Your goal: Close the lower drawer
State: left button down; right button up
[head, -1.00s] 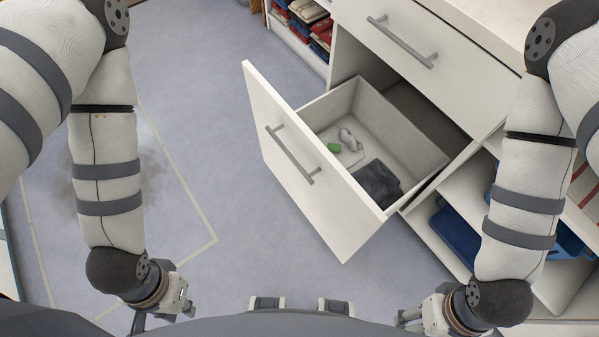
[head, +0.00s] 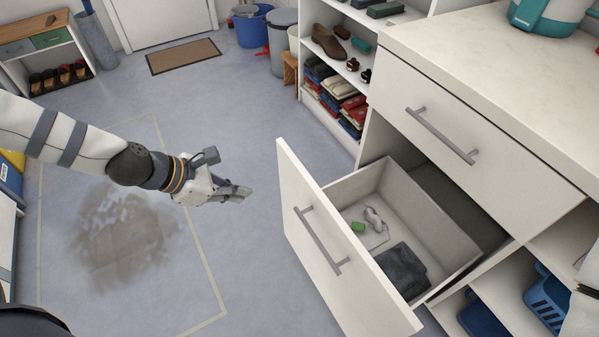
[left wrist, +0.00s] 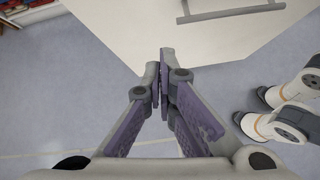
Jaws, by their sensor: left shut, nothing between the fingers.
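The lower drawer (head: 338,245) is pulled well out of the white cabinet. Its front panel has a grey bar handle (head: 321,241). Inside lie a dark folded cloth (head: 402,268), a small green item (head: 357,227) and a pale object with a cord (head: 374,218). My left gripper (head: 243,193) is shut and empty, left of the drawer front and apart from it. In the left wrist view the shut fingers (left wrist: 164,78) point toward the white drawer front (left wrist: 150,25), with part of its handle at the top. My right gripper is not in the head view.
The upper drawer (head: 470,120) is closed below a pale countertop (head: 480,50). Open shelves with blue baskets (head: 548,300) stand at the lower right. A shelf of folded clothes (head: 335,95) stands behind. The floor left of the drawer is open, with a stain (head: 120,235).

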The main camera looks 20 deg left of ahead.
pick_arm(q)
jog(key=shift+w+d+f+n+t+b, duration=0.15)
jog(key=shift+w+d+f+n+b, duration=0.2)
jog(key=shift+w+d+f+b, duration=1)
jog(key=shift+w+d+f+n+t+b, duration=0.2)
jog(key=shift+w+d+f+n, duration=0.25)
jog(key=shift+w, duration=1.8)
jog(key=shift+w+d+f+n+t+b, duration=0.2)
jog(key=shift+w+d+f+b, duration=0.65)
jog(key=shift+w, duration=0.95)
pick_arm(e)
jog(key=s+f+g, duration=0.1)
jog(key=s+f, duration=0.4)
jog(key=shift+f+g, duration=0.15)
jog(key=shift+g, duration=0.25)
pick_arm(q)
jog(key=shift+f, duration=0.15)
